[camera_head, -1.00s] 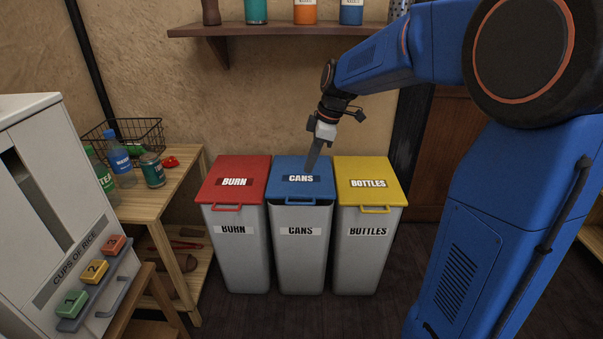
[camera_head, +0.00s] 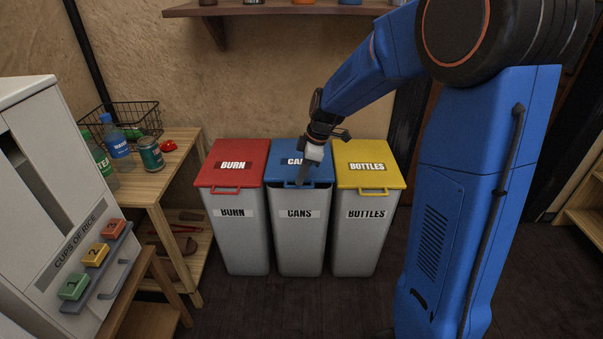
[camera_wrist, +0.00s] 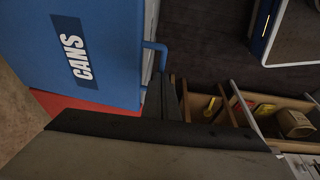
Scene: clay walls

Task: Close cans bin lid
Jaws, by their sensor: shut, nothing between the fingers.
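The cans bin (camera_head: 298,240) is a grey bin standing between two others. Its blue lid (camera_head: 285,173) is slightly raised at the front, with a dark gap between lid and bin. My gripper (camera_head: 302,182) is shut and empty, pointing down at the lid's front edge by its handle, and it covers part of the CANS label. In the wrist view the blue lid (camera_wrist: 95,50) and its handle (camera_wrist: 157,50) show, with the shut fingertips (camera_wrist: 166,95) close to the handle. I cannot tell whether they touch it.
The burn bin with a red lid (camera_head: 232,160) stands at left and the bottles bin with a yellow lid (camera_head: 368,160) at right, both closed. A wooden table (camera_head: 160,185) with bottles and a can is at left. The dark floor in front is clear.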

